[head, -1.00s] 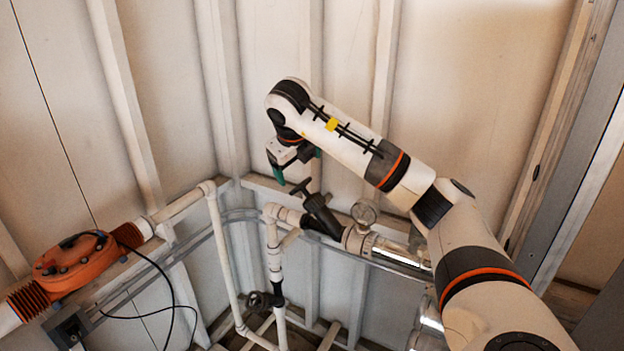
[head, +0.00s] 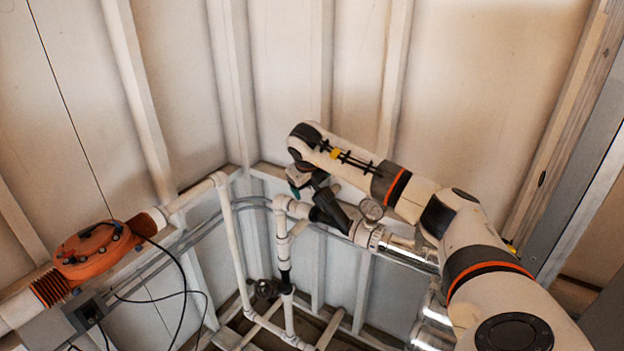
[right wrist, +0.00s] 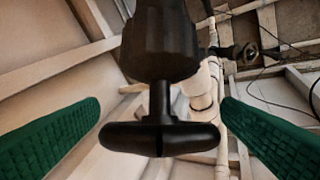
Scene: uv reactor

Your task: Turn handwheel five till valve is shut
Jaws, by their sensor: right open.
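A black valve (head: 331,209) with a black T-shaped handle sits on the white pipe line, tilted up toward the left in the head view. I see no number on it, so I cannot tell for sure that it is handwheel five. In the right wrist view the T-handle (right wrist: 160,138) lies crosswise below the valve's ribbed body (right wrist: 160,40). My right gripper (head: 299,192) is at the handle. Its green fingers (right wrist: 160,112) are spread wide, one on each side of the handle, with visible gaps in the picture. My left gripper is not in view.
A pressure gauge (head: 371,209) stands just right of the valve. Another black handwheel (head: 268,288) is lower on the vertical pipe. An orange unit (head: 95,250) with black cables is at the left. Wall ribs and pipes crowd the corner behind.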

